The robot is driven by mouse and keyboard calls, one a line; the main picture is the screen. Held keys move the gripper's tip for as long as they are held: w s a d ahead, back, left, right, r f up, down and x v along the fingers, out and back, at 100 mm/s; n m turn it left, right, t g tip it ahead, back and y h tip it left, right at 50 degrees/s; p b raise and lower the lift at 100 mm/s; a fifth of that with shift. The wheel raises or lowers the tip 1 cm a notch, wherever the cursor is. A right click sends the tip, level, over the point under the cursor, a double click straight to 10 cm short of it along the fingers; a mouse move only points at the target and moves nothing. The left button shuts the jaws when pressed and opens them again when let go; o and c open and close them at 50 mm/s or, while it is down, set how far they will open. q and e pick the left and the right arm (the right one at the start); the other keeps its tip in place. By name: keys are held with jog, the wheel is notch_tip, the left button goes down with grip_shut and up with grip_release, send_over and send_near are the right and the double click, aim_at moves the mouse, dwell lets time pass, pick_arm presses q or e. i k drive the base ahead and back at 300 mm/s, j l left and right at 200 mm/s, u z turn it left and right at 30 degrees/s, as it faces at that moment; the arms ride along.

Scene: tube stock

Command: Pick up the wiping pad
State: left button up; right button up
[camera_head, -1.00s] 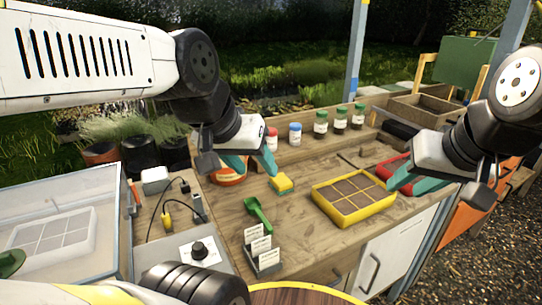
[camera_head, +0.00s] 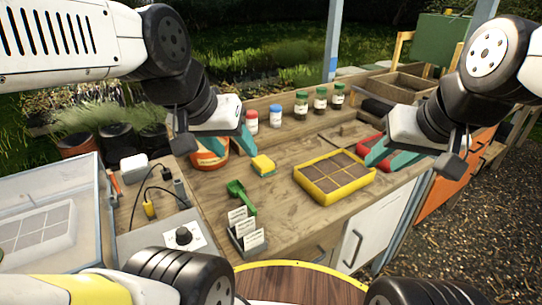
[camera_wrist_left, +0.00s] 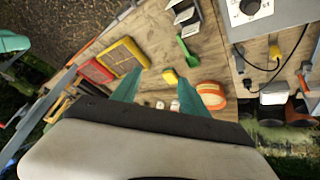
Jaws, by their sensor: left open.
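The wiping pad (camera_head: 263,167), a small block with a yellow top and a green-blue lower layer, lies on the wooden bench near its middle. It also shows in the left wrist view (camera_wrist_left: 170,76), between and beyond the fingers. My left gripper (camera_head: 236,152) is open and empty, raised above the bench just left of and behind the pad. It does not touch the pad. In the left wrist view the teal fingers (camera_wrist_left: 168,92) are spread wide. My right gripper (camera_head: 387,160) has its teal fingers apart at the right, by the red tray, with nothing visible between them.
A yellow seed tray (camera_head: 335,192) stands right of the pad. A green scoop (camera_head: 241,196) and label holder (camera_head: 246,238) lie in front. An orange-white tub (camera_head: 210,160) is left of the pad. Several jars (camera_head: 301,105) line the back. Bare wood surrounds the pad.

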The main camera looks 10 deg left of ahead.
aim_at(263, 166)
jog(key=u, duration=2.55)
jog(key=z, duration=2.15)
jog(key=i+l, duration=0.1)
jog(key=l, duration=0.2)
jog(key=i+l+u, duration=0.1)
jog(key=l, duration=0.2)
jog(key=i+l+u, duration=0.1)
jog(key=l, duration=0.2)
